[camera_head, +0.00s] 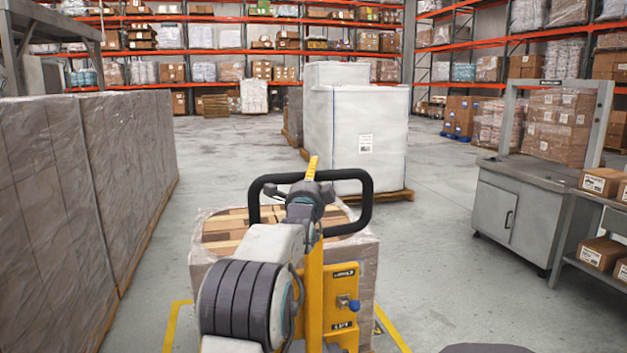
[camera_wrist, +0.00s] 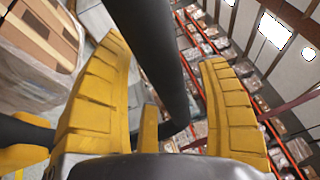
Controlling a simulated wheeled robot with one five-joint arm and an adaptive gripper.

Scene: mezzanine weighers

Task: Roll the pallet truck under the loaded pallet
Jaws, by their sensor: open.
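The yellow pallet truck (camera_head: 342,285) stands upright directly ahead of me, with a black loop handle (camera_head: 364,205) at its top. Just beyond it is the film-wrapped load of brown cartons (camera_head: 222,232); its pallet base and the truck's forks are hidden. My gripper (camera_head: 312,175) is at the handle loop, near its middle. In the wrist view, my gripper (camera_wrist: 163,55) has its yellow fingers spread wide, with the black handle bar (camera_wrist: 150,40) crossing between them in the picture. I cannot tell whether the fingers touch the bar.
Yellow floor lines (camera_head: 176,325) flank the load. A long wrapped stack (camera_head: 85,190) stands left. White wrapped loads (camera_head: 355,125) on pallets stand behind the cartons. A grey weighing bench (camera_head: 510,205) and carton shelf are right. Grey floor is clear between the long stack and the truck.

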